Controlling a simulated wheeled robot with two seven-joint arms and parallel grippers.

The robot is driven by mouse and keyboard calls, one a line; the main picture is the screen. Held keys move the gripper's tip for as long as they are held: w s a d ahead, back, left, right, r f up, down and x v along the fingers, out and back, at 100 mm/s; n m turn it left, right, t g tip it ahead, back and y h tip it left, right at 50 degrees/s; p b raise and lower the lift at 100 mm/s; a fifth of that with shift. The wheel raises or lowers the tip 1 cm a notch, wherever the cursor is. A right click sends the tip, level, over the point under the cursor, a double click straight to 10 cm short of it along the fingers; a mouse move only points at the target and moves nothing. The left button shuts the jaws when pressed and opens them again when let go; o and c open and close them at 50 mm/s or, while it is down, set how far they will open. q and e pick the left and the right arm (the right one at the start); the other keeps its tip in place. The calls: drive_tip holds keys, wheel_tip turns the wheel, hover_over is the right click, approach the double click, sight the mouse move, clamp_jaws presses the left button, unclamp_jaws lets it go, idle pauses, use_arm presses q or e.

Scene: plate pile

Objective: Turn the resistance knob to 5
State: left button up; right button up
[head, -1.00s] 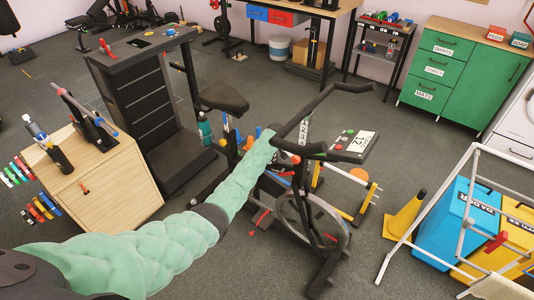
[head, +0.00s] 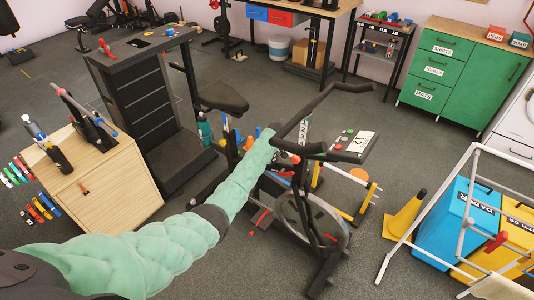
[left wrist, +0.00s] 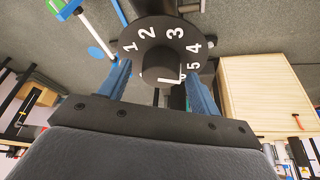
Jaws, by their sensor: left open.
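In the left wrist view the black resistance dial (left wrist: 130,62) carries white numerals, with 1 to 5 readable. The knob (left wrist: 158,60) sits at its centre. A white bent line crosses its lower part, its right end near the 5; the exact setting is unclear. My left gripper (left wrist: 160,85) is open, its blue fingers on either side of the knob. Whether they touch it I cannot tell. In the head view the gripper is hidden at the bike.
A wooden box (head: 100,190) and a dark cabinet (head: 140,100) stand left of my arm. A yellow cone (head: 404,215), blue bin (head: 464,225) and white frame (head: 432,215) are at right.

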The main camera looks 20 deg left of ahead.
use_arm(q)
drive_tip(key=shift+s+d+r, duration=0.1)
drive_tip(key=shift+d+r, duration=0.1)
drive_tip(key=shift+r, duration=0.15)
drive_tip(key=b+v, duration=0.1)
drive_tip(key=v, duration=0.5)
drive_tip(key=shift+r, duration=0.3)
use_arm(e)
drive_tip(key=shift+w+a+r, duration=0.1)
drive_tip(key=shift+a+r, duration=0.1)
drive_tip(key=shift+r, duration=0.45)
drive_tip(key=shift+w+a+r, duration=0.1)
drive_tip(key=shift+a+r, duration=0.1)
drive_tip(key=shift+r, duration=0.5)
drive_tip(key=shift+w+a+r, duration=0.1)
drive_tip(key=shift+a+r, duration=0.1)
drive_tip(key=shift+r, duration=0.45)
use_arm(q)
drive_tip(key=shift+s, duration=0.1)
